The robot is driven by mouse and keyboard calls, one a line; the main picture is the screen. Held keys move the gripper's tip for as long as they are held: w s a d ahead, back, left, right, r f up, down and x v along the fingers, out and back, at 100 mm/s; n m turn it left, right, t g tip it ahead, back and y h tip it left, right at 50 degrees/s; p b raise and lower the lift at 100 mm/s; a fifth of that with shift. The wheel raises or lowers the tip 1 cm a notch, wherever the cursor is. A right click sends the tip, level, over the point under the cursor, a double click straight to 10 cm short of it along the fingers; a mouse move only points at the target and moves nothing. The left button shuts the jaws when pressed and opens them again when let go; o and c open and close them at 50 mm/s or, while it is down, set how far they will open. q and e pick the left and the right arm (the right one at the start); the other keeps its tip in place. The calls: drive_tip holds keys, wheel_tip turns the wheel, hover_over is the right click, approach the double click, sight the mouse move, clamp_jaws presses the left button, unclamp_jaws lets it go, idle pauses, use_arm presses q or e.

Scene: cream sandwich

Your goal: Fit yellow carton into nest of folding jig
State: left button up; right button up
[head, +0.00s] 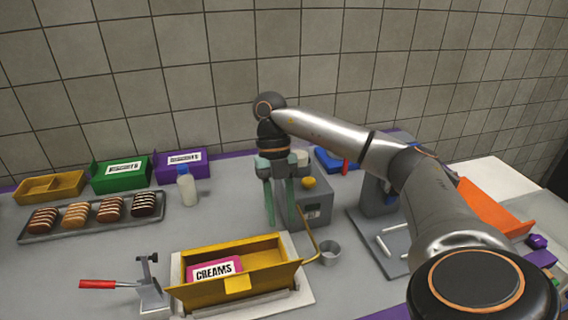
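A yellow carton (270,256) with its lid open sits in the white folding jig (304,297) at the front centre. A pink card marked CREAMS (215,271) stands inside its left part. The carton's front panel leans outward over the jig's front, and I cannot tell how tightly its base sits in the nest. My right gripper (281,222) points down behind the carton. Its green fingers are apart, with nothing seen between them, and it does not appear to touch the carton. My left gripper is not in view.
A clamp with a red handle (98,284) stands left of the jig. A grey machine (318,205) and a small metal cup (330,252) are on the right. A pastry tray (90,223), bottle (187,190), green box (122,176), purple box (181,167) and another yellow box (48,187) stand back left.

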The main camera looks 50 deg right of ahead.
drive_tip(key=shift+p+v, duration=0.5)
drive_tip(key=shift+v, duration=0.7)
